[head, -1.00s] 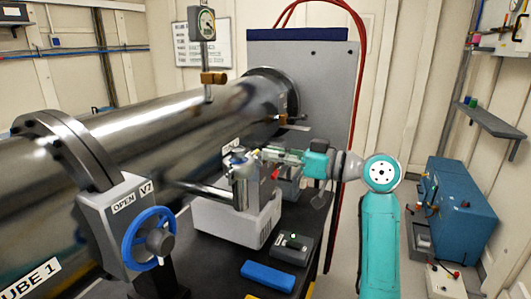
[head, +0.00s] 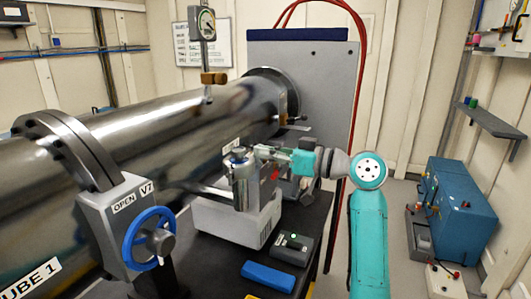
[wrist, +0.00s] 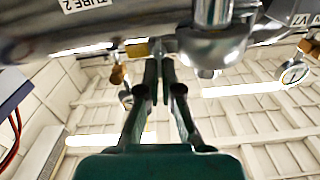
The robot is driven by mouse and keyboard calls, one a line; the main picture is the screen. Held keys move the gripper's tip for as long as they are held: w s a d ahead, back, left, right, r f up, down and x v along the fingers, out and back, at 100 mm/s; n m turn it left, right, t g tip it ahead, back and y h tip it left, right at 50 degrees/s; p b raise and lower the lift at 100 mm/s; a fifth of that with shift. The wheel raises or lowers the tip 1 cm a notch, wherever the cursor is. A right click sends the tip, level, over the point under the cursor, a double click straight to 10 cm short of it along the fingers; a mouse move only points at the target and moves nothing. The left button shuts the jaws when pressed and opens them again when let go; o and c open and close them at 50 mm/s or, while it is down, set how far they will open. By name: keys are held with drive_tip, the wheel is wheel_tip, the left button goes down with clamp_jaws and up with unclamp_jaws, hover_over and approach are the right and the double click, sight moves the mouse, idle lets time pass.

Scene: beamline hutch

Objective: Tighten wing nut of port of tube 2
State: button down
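Tube 2 is the large steel pipe (head: 190,130); its "TUBE 2" label (wrist: 88,4) shows at the top left of the wrist view. A rounded metal port fitting (wrist: 212,45) with a cylinder hangs at the top of the wrist view, and an upright metal cylinder (head: 240,185) stands beside the tube in the head view. My gripper (head: 257,152) reaches leftward to the top of this cylinder. In the wrist view, my gripper's fingers (wrist: 160,66) come close together at a small grey part beside the fitting. The wing nut is not clearly distinguishable, and I cannot tell whether the fingers grip it.
A valve with a blue handwheel (head: 149,239), marked V7 OPEN, stands at front left. A grey pump box (head: 250,225) sits below my gripper. A blue block (head: 268,277) and a dark control box (head: 291,246) lie on the black bench. Blue equipment (head: 462,205) stands at right.

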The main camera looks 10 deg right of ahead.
drive_tip(key=shift+f+m, duration=0.1)
drive_tip(key=shift+m, duration=0.2)
drive_tip(key=f+m, duration=0.1)
drive_tip(key=m, duration=0.6)
drive_tip(key=f+m, duration=0.1)
drive_tip(key=m, duration=0.7)
drive_tip(key=w+f+m, duration=0.1)
drive_tip(key=m, duration=0.7)
drive_tip(key=shift+d, duration=0.35)
drive_tip(key=c, duration=1.6)
unclamp_jaws()
drive_tip(key=shift+r, duration=0.1)
drive_tip(key=shift+c, duration=0.2)
drive_tip(key=v, duration=1.2)
